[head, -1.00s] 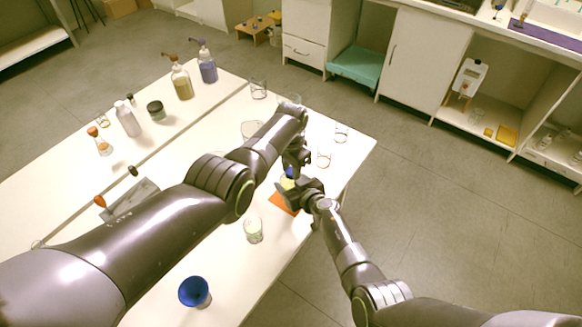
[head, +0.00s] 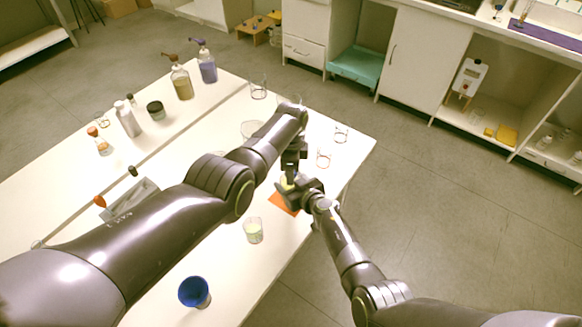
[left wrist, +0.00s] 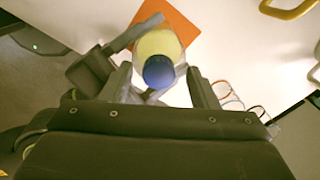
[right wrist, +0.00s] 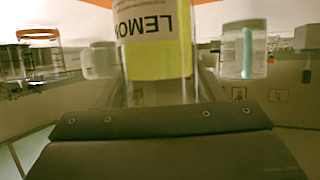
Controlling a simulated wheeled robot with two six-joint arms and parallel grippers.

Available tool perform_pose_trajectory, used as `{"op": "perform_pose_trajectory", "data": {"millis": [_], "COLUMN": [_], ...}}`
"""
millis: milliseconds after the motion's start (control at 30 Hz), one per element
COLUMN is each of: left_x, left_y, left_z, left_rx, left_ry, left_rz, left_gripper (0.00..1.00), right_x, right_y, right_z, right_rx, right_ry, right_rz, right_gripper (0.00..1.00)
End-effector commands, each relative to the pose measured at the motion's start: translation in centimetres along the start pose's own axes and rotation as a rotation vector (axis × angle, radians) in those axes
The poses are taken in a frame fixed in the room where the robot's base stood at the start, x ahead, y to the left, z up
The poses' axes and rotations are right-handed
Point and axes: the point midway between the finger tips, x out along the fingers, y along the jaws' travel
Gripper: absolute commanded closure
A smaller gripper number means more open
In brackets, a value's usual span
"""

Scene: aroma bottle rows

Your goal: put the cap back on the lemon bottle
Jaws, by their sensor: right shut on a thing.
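The lemon bottle (right wrist: 157,45) fills the middle of the right wrist view, with a yellow-green lower part and a white LEMON label, upside down there. My right gripper (head: 291,186) is shut on it, beside the orange mat (head: 284,204). The blue cap (left wrist: 158,72) shows over the bottle's top in the left wrist view; how firmly it is seated cannot be told. My left gripper (left wrist: 162,90) is open, with a finger on each side of the cap and gaps between. In the head view my left gripper (head: 288,178) hides the cap.
A glass with pale contents (head: 253,230) and a blue-topped vessel (head: 194,292) stand nearer on the table. Pump bottles (head: 181,80) and a dark jar (head: 155,110) stand at the back left. Glassware (head: 258,88) stands behind my arms. The table's right edge is close to my right gripper.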

Motion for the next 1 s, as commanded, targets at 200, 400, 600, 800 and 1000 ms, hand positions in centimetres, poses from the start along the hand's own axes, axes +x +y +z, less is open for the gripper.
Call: {"op": "perform_pose_trajectory", "data": {"millis": [200,400,600,800,1000], "left_x": [-0.2,-1.4,-3.8,-7.2,-10.5], "left_y": [0.1,0.1,0.0,-0.1,-0.1], "left_z": [-0.1,-0.2,-0.2,-0.1,0.0], "left_rx": [0.0,0.0,0.0,0.0,0.0], "left_ry": [0.001,0.004,0.003,0.003,0.001], "left_rz": [0.004,0.002,-0.001,-0.003,-0.001], "left_gripper": [0.45,0.45,0.45,0.45,0.45], "right_x": [0.0,0.0,0.0,0.0,0.0], "right_y": [0.0,0.0,0.0,0.0,0.0], "right_z": [0.1,0.1,0.1,0.1,0.1], "right_rx": [0.001,0.001,0.001,0.001,0.001], "right_ry": [-0.001,-0.001,-0.001,-0.001,-0.001], "right_rz": [0.0,0.0,0.0,0.0,0.0], "right_gripper": [1.0,1.0,1.0,1.0,1.0]}}
